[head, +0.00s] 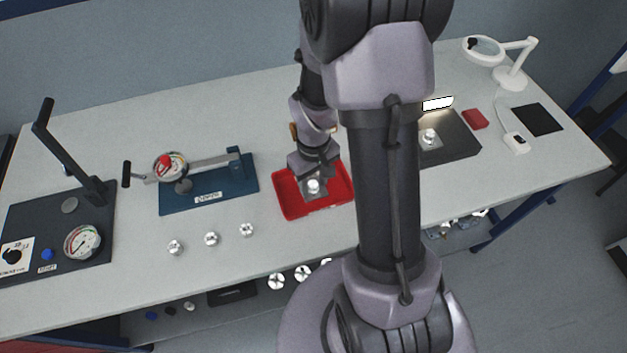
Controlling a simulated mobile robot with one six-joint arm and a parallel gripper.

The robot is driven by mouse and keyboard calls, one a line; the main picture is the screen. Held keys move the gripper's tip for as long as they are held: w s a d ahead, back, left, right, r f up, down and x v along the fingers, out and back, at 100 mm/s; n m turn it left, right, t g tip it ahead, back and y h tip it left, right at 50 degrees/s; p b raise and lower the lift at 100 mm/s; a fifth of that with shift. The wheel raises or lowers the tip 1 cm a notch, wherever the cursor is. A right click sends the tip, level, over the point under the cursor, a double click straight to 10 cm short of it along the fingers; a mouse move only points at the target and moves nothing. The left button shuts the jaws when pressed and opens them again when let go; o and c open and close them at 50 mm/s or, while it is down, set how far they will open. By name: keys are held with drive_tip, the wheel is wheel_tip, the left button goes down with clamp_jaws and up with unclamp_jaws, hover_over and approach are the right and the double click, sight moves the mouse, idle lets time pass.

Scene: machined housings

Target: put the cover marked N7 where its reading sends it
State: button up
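My gripper (315,178) points down over the red tray (288,205) in the middle of the bench. A small silver round cover (314,186) shows right at its fingertips, over the tray. I cannot tell whether the fingers are shut on it or only around or above it. Three similar silver parts stand in a row near the front edge: left (175,247), middle (211,239) and right (247,229). Another silver part (430,136) sits on a dark lit plate (455,141) at the right. No N7 mark is legible on any of them.
A blue fixture with a dial gauge (170,166) and lever stands left of the tray. A dark lever press with a gauge (83,241) is at far left. A magnifier lamp (485,49), red block (474,119) and black pad (538,119) are at right. More parts lie on a lower shelf.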

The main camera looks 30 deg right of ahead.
drive_tip(key=shift+r, duration=0.1)
wheel_tip(320, 180, up, 12)
drive_tip(key=p, duration=0.5)
wheel_tip(320, 180, up, 7)
drive_tip(key=m+t, duration=0.1)
drive_tip(key=t, duration=0.1)
hover_over(313, 184)
drive_tip(key=a, duration=0.4)
drive_tip(key=s+a+r+m+t+y, duration=0.2)
drive_tip(key=s+a+r+m+t, duration=0.1)
drive_tip(key=s+a+r, duration=0.7)
drive_tip(key=shift+s+a+r+m+t, duration=0.35)
drive_tip(key=shift+s+r, duration=0.25)
drive_tip(key=shift+r, duration=0.3)
